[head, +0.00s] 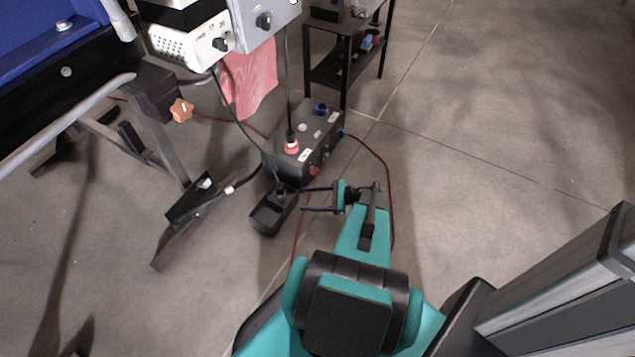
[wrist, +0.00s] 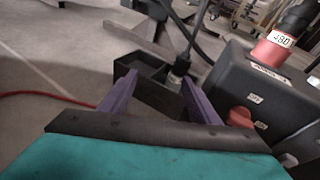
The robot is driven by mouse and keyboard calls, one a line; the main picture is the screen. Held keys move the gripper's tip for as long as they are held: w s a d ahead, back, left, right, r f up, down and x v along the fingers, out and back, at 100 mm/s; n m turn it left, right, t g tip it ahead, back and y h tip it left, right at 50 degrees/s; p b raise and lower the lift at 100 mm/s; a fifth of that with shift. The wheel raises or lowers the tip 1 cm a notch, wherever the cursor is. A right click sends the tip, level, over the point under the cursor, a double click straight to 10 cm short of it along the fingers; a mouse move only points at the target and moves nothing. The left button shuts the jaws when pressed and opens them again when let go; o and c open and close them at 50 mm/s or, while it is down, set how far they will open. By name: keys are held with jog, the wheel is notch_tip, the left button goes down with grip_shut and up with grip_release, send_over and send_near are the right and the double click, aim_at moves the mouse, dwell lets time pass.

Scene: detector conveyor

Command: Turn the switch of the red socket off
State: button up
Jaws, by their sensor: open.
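A dark grey socket box (head: 322,122) stands on the floor in the head view, with a red socket and its plug (head: 291,146) on top. In the wrist view the red socket (wrist: 272,48) carries a label, and the box (wrist: 240,75) fills the right side. A red rotary switch (head: 314,170) sits on the box's side; it also shows in the wrist view (wrist: 240,117), right of the fingers. My gripper (head: 304,198) is open and empty, low beside the box. In the wrist view its purple fingers (wrist: 148,100) stand apart, left of the switch and not touching it.
A black open tray (head: 268,214) lies on the floor just beyond my fingertips, also in the wrist view (wrist: 150,92). Black cables and a thin red cable (head: 388,175) run around the box. A black shelf (head: 345,55) stands behind. Floor at right is clear.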

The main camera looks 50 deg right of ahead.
aim_at(314, 172)
jog(key=s+d+f+m+t+h+b, duration=0.1)
jog(key=s+d+m+t+h+b, duration=0.1)
jog(key=d, duration=0.6)
jog(key=s+d+f+m+t+h+b, duration=0.2)
jog(key=s+d+m+t, duration=0.1)
jog(key=d, duration=0.5)
jog(key=shift+s+d+m+h+b, duration=0.3)
jog(key=shift+s+m+h+b, duration=0.15)
jog(key=shift+s, duration=0.35)
jog(key=shift+w+a+f, duration=0.1)
jog(key=shift+w, duration=0.05)
jog(key=b+x, duration=0.4)
jog(key=x, duration=0.9)
jog(key=shift+w, duration=0.3)
